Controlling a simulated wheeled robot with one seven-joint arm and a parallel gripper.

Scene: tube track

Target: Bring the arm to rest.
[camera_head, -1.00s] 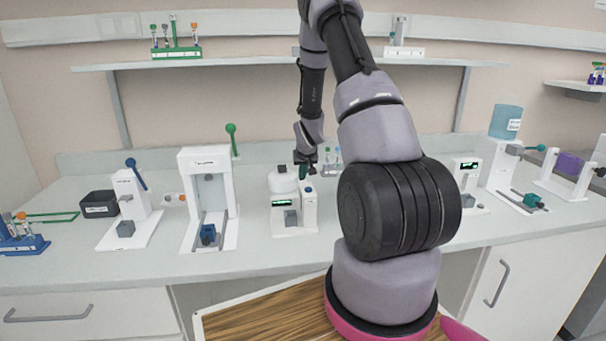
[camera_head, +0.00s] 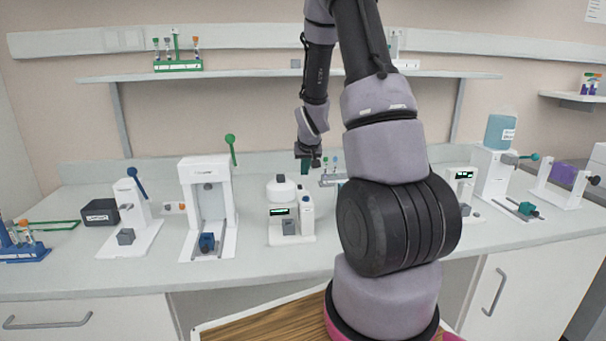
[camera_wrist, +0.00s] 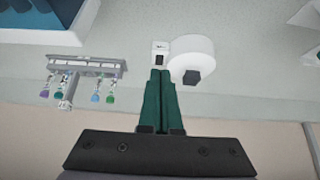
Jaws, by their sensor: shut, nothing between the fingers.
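My gripper (camera_wrist: 160,100) is shut and empty, its two green fingers pressed together in the wrist view. In the head view my gripper (camera_head: 305,168) hangs from my arm, pointing down above the back of the bench, just behind and to the right of a small white device with a round white lid (camera_head: 281,188). The same round lid (camera_wrist: 192,56) shows close to the right of the fingertips in the wrist view. My upper arm covers part of the right half of the bench.
A grey rack with several colour-tipped tubes (camera_wrist: 84,68) lies near the gripper. White devices with levers (camera_head: 207,205) line the bench (camera_head: 110,275). A shelf (camera_head: 300,76) with a green tube rack (camera_head: 178,66) runs along the wall. A blue container device (camera_head: 500,132) stands right.

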